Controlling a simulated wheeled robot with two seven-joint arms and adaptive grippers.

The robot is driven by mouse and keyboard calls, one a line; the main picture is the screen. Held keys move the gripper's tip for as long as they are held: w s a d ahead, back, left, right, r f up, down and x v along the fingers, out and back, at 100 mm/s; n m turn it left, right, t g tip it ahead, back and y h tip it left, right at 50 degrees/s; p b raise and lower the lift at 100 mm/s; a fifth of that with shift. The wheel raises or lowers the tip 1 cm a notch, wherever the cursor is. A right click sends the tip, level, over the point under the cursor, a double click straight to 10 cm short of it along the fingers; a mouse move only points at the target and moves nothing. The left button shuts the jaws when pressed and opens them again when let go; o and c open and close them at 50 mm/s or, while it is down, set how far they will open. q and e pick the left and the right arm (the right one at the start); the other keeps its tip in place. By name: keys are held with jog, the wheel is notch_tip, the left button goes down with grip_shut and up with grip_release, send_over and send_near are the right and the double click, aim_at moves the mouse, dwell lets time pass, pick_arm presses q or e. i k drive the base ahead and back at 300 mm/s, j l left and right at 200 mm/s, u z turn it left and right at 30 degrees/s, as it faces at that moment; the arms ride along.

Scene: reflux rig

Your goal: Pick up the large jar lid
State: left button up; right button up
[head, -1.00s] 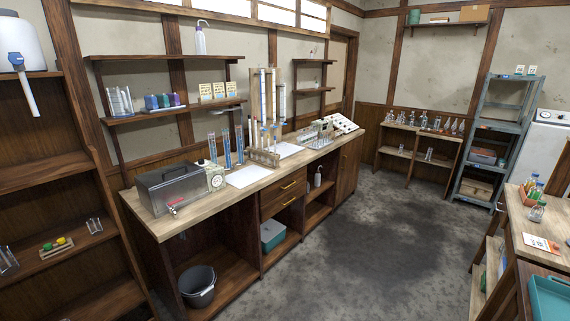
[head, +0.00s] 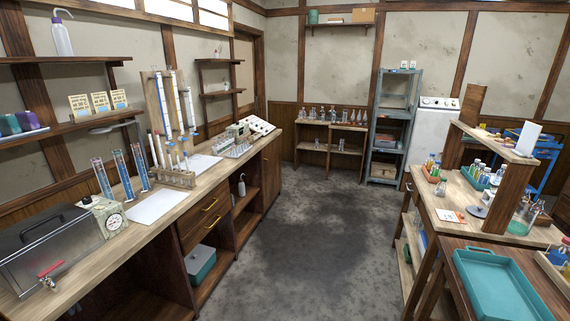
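I cannot make out a large jar lid in the head view. Neither of my grippers is in view. Small glassware (head: 335,114) stands on the low shelf unit at the back wall, too small to tell whether any piece is a jar or a lid. A greenish glass vessel (head: 521,222) stands on the right bench, partly hidden by the wooden upright beside it.
A long wooden counter (head: 150,232) runs along the left with a grey water bath (head: 48,250). A right bench (head: 455,190) holds racks and bottles; a teal tray (head: 497,285) is in front. A grey shelf rack (head: 392,125) stands behind. The floor (head: 315,235) between is clear.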

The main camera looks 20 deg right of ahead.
aim_at(479, 211)
jog(key=i+l+z, duration=0.1)
jog(key=i+z, duration=0.6)
jog(key=z, duration=0.15)
jog(key=i+z, duration=0.7)
jog(key=z, duration=0.2)
jog(key=i+j+z, duration=0.6)
jog(key=z, duration=0.25)
jog(key=i+j+z, duration=0.25)
jog(key=j+z, duration=0.2)
jog(key=i+j+z, duration=0.15)
jog(key=j+z, duration=0.3)
jog(key=i+j+z, duration=0.15)
jog(key=j+z, duration=0.15)
jog(key=j, duration=0.3)
jog(key=j+z, duration=0.3)
jog(key=j, duration=0.35)
